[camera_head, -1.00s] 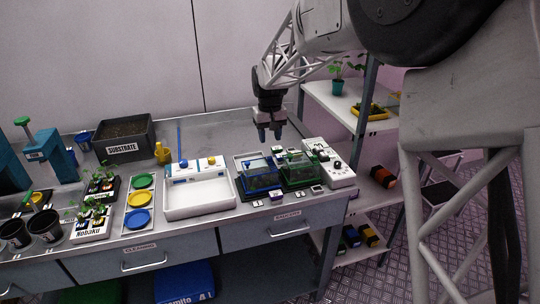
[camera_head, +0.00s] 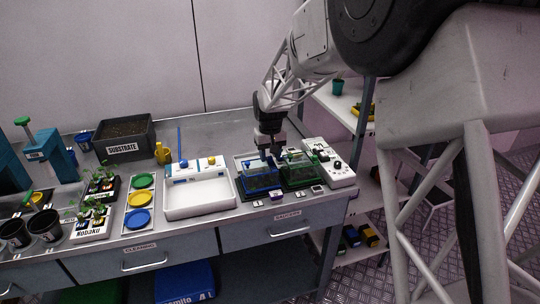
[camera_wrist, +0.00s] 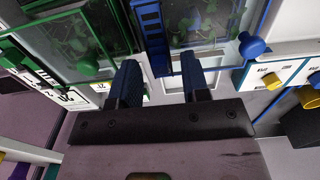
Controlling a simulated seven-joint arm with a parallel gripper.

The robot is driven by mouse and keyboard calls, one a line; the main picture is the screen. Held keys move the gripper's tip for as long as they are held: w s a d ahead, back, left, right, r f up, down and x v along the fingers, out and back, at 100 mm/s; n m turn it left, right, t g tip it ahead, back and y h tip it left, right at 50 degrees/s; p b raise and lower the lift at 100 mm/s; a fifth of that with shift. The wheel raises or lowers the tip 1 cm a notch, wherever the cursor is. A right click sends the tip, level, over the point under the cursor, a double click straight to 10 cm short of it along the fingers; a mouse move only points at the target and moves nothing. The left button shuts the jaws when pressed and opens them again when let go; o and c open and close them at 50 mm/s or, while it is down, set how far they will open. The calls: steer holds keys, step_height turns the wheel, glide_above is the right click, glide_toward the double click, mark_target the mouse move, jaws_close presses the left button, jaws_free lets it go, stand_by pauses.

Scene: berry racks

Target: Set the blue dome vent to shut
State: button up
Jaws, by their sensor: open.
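The blue dome (camera_head: 259,180), a clear box with a blue base and plants inside, stands on the bench left of the green dome (camera_head: 297,172). In the wrist view the blue-framed clear dome (camera_wrist: 205,22) is at the top, with a round blue knob (camera_wrist: 252,46) at its right. A dark blue slatted strip (camera_wrist: 150,28) is at its left edge; I cannot tell surely whether it is the vent or how it is set. My gripper (camera_head: 270,152) points down above the back of the domes. Its two fingers (camera_wrist: 159,80) are apart, with nothing between them.
A white control box (camera_head: 329,163) stands right of the domes. A white tray (camera_head: 199,210) is at their left. Bare bench lies behind the domes, toward the wall.

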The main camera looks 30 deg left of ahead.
mark_target(273, 168)
steer(key=shift+f, duration=0.2)
jaws_close()
stand_by(0.3)
steer(key=shift+s+d, duration=1.35)
jaws_free()
steer(key=shift+r, duration=0.15)
